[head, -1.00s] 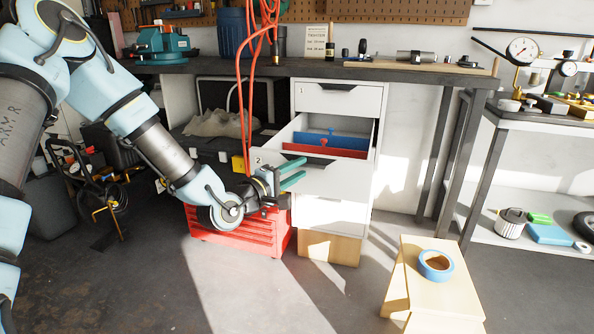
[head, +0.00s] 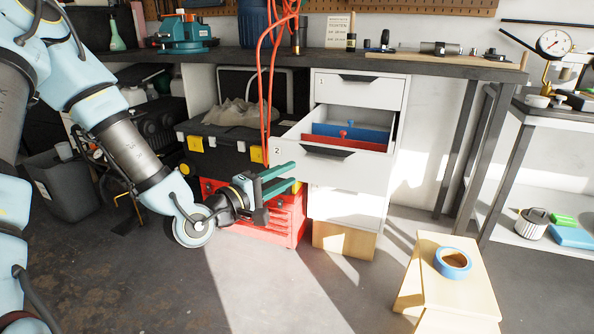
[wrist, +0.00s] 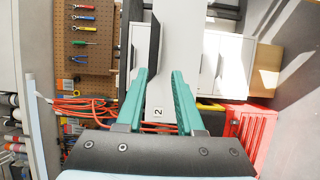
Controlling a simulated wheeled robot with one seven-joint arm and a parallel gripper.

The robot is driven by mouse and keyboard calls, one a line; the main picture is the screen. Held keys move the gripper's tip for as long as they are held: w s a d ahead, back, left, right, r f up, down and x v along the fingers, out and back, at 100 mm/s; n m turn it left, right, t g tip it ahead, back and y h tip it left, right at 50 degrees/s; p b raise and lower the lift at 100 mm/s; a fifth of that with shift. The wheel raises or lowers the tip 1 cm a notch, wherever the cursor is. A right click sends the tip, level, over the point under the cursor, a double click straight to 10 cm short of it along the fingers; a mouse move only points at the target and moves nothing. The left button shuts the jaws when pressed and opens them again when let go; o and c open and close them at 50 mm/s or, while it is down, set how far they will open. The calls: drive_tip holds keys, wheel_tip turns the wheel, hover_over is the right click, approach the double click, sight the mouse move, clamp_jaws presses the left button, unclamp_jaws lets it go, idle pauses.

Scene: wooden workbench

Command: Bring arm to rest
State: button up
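My gripper (head: 279,178) is in front of the white drawer cabinet, at the left of the open drawer. Its two green fingers point right and stand apart with nothing between them, so it is open and empty. In the wrist view the fingers (wrist: 160,85) are spread, with the white drawer front and its label 2 behind them. The open drawer (head: 332,169) is pulled out and holds a blue divider (head: 347,132) and a red divider (head: 350,143). I cannot tell whether the fingers touch the drawer.
A red tool chest (head: 295,219) stands below my gripper, with a black toolbox (head: 222,143) behind. Orange cables (head: 262,90) hang beside the drawer. A wooden stool (head: 445,285) with a blue tape roll (head: 453,263) stands at the right. The floor in front is clear.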

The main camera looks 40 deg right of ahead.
drive_tip(key=shift+a, duration=0.2)
idle(0.4)
drive_tip(key=w+a+f+m+t+y, duration=0.1)
drive_tip(key=w+a+f+m+y, duration=0.1)
drive_tip(key=w+a+f+y, duration=0.3)
drive_tip(key=w+a+f+m+t+y, duration=0.1)
drive_tip(key=w+a+f+m+y, duration=0.2)
drive_tip(key=a, duration=0.4)
drive_tip(key=w+a+r+n+g+y, duration=0.15)
drive_tip(key=a+y, duration=0.65)
drive_tip(key=a, duration=1.2)
drive_tip(key=s+a+r+g+y, duration=0.2)
drive_tip(key=s+a+r, duration=0.35)
drive_tip(key=a, duration=0.25)
wheel_tip(320, 180, up, 19)
drive_tip(key=p, duration=2)
drive_tip(key=shift+s, duration=0.2)
